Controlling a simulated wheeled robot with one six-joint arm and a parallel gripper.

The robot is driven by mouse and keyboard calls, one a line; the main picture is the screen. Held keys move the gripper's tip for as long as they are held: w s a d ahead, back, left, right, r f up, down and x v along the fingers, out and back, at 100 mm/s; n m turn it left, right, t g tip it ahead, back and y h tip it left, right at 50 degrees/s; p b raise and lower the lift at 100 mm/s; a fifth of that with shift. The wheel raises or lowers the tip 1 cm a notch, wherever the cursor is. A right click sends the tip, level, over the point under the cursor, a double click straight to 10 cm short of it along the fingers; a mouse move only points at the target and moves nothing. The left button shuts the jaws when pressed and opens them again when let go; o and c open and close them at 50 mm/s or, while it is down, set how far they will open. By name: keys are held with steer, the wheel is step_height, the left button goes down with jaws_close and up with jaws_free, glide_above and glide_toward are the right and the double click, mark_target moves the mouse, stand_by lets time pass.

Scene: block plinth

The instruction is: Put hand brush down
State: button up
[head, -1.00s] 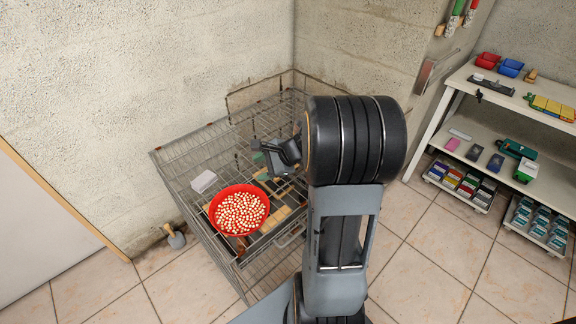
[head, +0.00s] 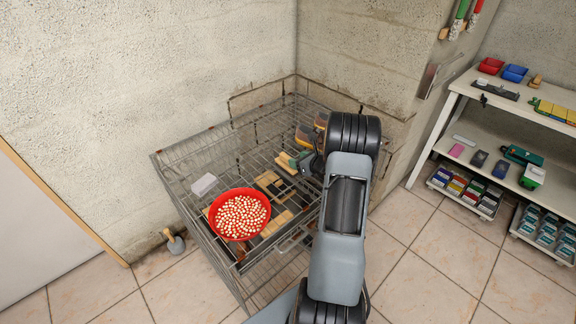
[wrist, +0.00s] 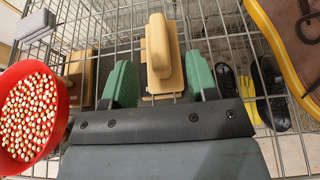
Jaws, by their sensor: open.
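A tan, wooden-looking block with a raised handle, apparently the hand brush (wrist: 160,50), lies on the wire rack (wrist: 215,22) between my finger pads in the wrist view. It shows as a small tan piece in the head view (head: 284,161). My gripper (wrist: 161,82) is open, with one green pad on each side of the brush. A gap shows at the right pad; contact at the left is hard to tell. In the head view my gripper (head: 296,163) is low over the rack's right part, partly hidden by my arm.
A red bowl (head: 217,231) of small pale balls stands on the rack's front left. A pale block (head: 204,184) lies behind it. Other wooden blocks (head: 270,183), black-and-yellow items (wrist: 262,92) and a yellow-edged brown item (wrist: 290,30) lie close by. White shelves (head: 470,93) stand right.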

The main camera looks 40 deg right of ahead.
mark_target(288, 157)
steer(key=shift+x, duration=2.85)
steer(key=shift+a+r, duration=0.1)
steer(key=shift+c, duration=0.5)
jaws_close()
